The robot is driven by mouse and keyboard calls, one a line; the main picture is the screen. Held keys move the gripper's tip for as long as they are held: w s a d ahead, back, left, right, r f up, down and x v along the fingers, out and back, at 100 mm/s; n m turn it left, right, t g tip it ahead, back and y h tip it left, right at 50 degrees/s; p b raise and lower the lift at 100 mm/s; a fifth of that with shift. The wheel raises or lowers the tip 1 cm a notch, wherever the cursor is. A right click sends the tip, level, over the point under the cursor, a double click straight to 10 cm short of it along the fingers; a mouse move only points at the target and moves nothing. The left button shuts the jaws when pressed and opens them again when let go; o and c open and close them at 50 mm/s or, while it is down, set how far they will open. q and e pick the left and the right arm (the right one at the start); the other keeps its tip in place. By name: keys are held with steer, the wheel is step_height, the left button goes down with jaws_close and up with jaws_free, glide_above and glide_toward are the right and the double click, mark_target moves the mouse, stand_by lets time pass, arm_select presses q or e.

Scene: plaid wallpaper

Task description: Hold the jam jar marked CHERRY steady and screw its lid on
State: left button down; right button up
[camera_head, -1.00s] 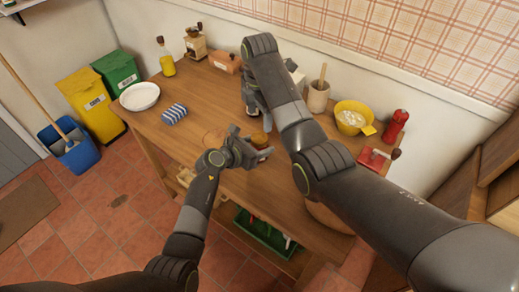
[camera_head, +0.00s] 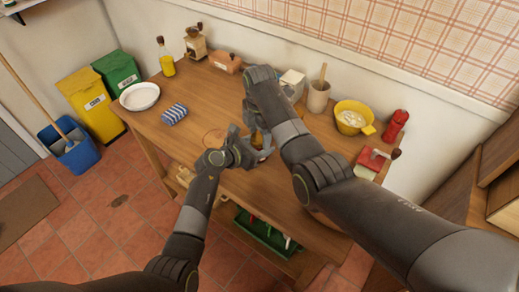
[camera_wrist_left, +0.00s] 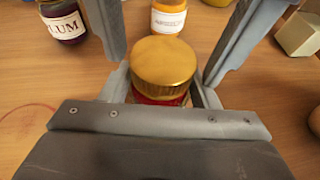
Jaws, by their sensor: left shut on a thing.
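A jar with a gold lid and red contents (camera_wrist_left: 160,68) stands upright between the fingers of my left gripper in the left wrist view. The lid covers its mouth; no label is readable, and how tight the lid sits cannot be told. My left gripper (camera_head: 254,146) is shut on this jar, which shows only as a small amber patch in the head view. My right gripper (camera_head: 257,122) hangs just behind and above the jar, partly hidden by its own arm. Its fingers are too small to tell open from shut.
A dark jar marked with letters ending "LUM" (camera_wrist_left: 66,22) and an orange jar (camera_wrist_left: 168,16) stand beyond. A striped blue cloth (camera_head: 173,114) and a white plate (camera_head: 139,96) lie at left on the wooden table (camera_head: 200,105). A yellow bowl (camera_head: 347,127) stands at right.

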steer(key=c, duration=0.8)
steer(key=m, duration=0.5)
steer(key=shift+c, duration=0.2)
steer(key=m, duration=0.9)
steer(key=shift+m, duration=0.4)
steer(key=m, duration=0.5)
steer(key=shift+m, duration=0.3)
steer(key=o, duration=1.1)
